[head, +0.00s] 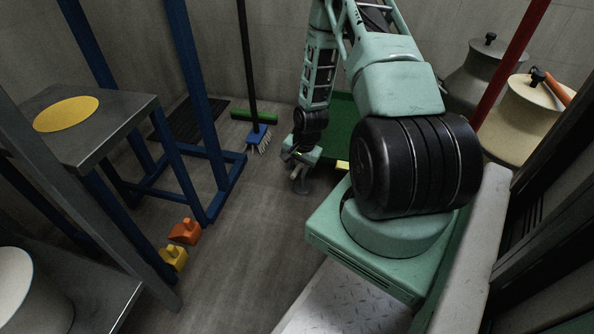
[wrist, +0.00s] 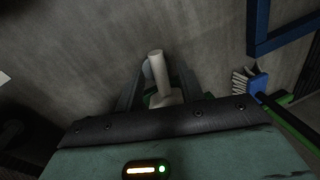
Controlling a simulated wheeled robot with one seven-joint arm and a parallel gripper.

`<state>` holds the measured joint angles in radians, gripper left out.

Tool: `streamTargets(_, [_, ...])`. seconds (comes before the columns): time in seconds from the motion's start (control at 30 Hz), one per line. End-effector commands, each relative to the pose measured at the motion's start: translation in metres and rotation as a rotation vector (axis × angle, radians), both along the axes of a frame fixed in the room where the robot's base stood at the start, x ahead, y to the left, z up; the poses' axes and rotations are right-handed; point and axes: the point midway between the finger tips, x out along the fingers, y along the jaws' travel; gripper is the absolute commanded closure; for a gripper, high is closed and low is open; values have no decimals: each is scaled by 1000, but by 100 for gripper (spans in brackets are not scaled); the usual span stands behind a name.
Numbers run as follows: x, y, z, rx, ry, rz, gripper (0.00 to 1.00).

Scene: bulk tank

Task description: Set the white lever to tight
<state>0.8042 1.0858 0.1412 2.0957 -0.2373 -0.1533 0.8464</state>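A white lever, a pale round-ended bar (wrist: 158,70), stands between the fingers of my gripper (wrist: 160,84) in the wrist view. The gripper looks open, with a gap on the lever's right side; I cannot tell whether the left finger touches it. A bluish rounded piece (wrist: 147,69) shows just behind the lever. In the head view my gripper (head: 299,161) is low over the floor beyond my base, above a small grey round fixture (head: 301,186). The lever's setting and any tight marking cannot be read.
A blue brush (head: 259,137) and a green bar (head: 254,116) lie behind the gripper, left of a green panel (head: 340,120). A blue-legged metal table (head: 125,115) stands left. Orange (head: 186,232) and yellow (head: 174,258) pieces lie on the floor. Cans (head: 520,112) stand right.

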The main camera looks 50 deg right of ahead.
Motion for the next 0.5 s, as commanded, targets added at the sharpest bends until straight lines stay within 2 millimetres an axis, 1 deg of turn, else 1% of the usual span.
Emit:
streamTargets(0.23, [0,0,0,0,0,0,62])
streamTargets(0.27, [0,0,0,0,0,0,70])
streamTargets(0.3, [0,0,0,0,0,0,82])
streamTargets(0.37, [0,0,0,0,0,0,98])
streamTargets(0.4, [0,0,0,0,0,0,100])
streamTargets(0.5, [0,0,0,0,0,0,100])
